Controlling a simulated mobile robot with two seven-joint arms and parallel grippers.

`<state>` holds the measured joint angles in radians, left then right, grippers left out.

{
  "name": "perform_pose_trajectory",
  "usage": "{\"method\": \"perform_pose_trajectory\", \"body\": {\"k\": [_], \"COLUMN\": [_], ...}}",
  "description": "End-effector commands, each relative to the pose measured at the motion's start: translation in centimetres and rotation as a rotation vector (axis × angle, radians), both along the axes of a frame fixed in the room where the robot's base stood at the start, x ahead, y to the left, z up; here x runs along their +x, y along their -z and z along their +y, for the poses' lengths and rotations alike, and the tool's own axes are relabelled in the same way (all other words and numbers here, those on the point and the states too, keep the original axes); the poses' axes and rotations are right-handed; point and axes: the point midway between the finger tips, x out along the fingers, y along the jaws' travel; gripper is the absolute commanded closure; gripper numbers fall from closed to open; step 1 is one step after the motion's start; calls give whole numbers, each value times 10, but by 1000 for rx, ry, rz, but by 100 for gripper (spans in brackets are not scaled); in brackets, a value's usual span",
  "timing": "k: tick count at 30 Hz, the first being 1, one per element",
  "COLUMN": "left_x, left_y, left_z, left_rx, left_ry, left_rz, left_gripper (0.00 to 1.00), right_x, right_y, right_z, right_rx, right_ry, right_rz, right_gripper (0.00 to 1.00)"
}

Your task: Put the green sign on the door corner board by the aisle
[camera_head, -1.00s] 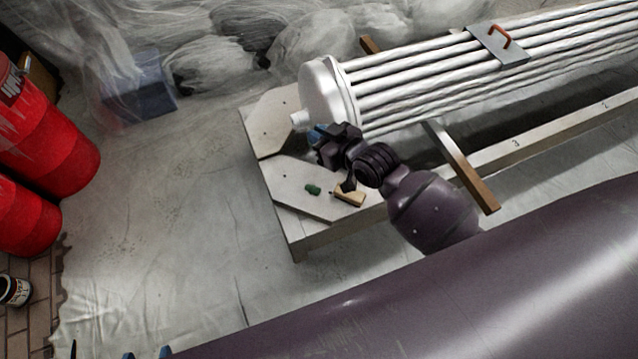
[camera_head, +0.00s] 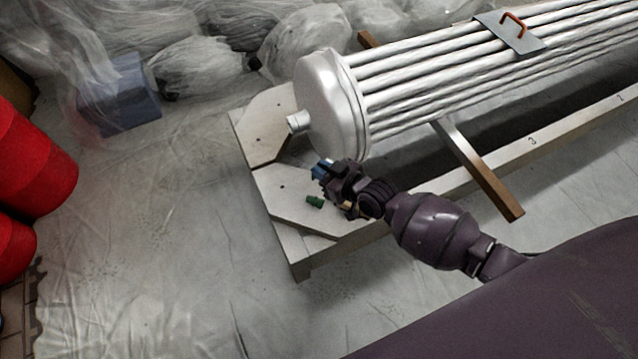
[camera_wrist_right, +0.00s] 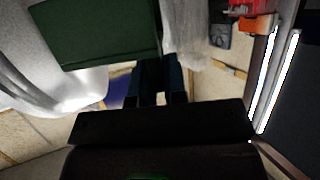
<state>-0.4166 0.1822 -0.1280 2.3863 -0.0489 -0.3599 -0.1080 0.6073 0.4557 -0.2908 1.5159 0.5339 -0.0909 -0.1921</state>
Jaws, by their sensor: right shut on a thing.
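In the right wrist view the green sign (camera_wrist_right: 95,32) is a dark green flat panel at the upper left, reaching to the fingertips. My right gripper (camera_head: 322,169) is shut on it; the fingers also show in that wrist view (camera_wrist_right: 157,85). In the head view the held sign cannot be made out. The gripper is over the pale corner board (camera_head: 290,203) at the near end of a long wooden frame; I cannot tell whether the sign touches the board. My left gripper is out of view.
A small green piece (camera_head: 314,201) lies on the board beside the gripper. A tan block (camera_head: 347,207) is mostly hidden under it. A white tube bundle (camera_head: 330,105) lies behind. Red drums (camera_head: 35,170) stand at the left; sheeted floor (camera_head: 150,240) between is clear.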

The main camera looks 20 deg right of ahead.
Motion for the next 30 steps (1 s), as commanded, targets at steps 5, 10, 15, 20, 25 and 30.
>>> {"method": "perform_pose_trajectory", "body": {"k": [5,10,15,20,25,30], "left_x": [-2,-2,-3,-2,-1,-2], "left_y": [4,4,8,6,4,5], "left_z": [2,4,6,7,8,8], "left_rx": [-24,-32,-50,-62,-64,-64], "left_ry": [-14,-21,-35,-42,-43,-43], "left_rz": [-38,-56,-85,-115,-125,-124], "left_gripper": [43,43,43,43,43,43], "right_x": [-2,-1,-3,-1,1,0], "right_y": [31,38,65,76,74,75], "right_z": [0,0,0,0,0,0], "right_rx": [0,0,-1,0,0,0], "right_ry": [0,-1,0,-1,0,0], "right_rz": [5,2,8,3,-3,-2], "right_gripper": [100,100,100,100,100,100]}}
